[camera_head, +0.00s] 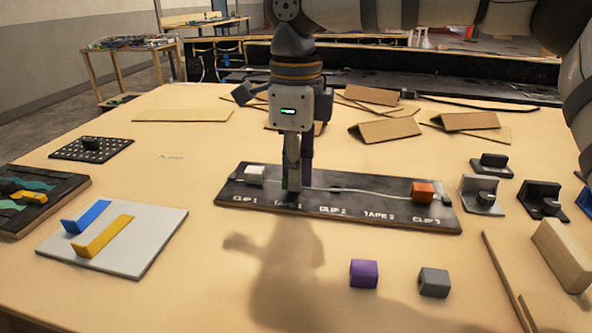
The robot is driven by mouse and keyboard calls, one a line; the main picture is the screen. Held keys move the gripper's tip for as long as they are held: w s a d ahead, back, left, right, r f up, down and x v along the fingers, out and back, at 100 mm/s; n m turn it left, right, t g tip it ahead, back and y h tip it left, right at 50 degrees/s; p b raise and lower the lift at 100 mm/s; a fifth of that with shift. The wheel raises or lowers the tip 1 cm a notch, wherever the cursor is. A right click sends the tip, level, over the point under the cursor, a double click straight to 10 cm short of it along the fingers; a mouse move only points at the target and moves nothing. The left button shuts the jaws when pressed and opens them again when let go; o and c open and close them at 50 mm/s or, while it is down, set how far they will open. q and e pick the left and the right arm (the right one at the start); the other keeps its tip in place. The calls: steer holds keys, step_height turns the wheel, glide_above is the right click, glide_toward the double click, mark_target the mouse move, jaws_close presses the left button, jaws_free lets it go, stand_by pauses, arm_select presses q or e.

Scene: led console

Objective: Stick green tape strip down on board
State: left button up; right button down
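The dark board (340,208) lies in the middle of the table, with white labels for clips and tapes and a pale cable along it. My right gripper (296,186) points straight down, its fingertips at the TAPE 1 label. A small bit of green, seemingly the green tape strip (285,183), shows at the left side of the fingertips, low against the board. The fingers hide the rest of it, and I cannot tell whether they grip it or press on it. A white clip (254,174) and an orange clip (423,191) sit on the board. My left gripper is out of view.
A grey plate (140,262) with blue and yellow strips lies at the left. A purple block (364,273) and a grey block (434,282) stand in front of the board. Dark and grey brackets (481,195) stand at the right.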

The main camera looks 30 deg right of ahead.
steer(key=shift+f, duration=0.85)
stand_by(1.2)
steer(key=c, duration=1.7)
jaws_free()
steer(key=shift+r, duration=0.1)
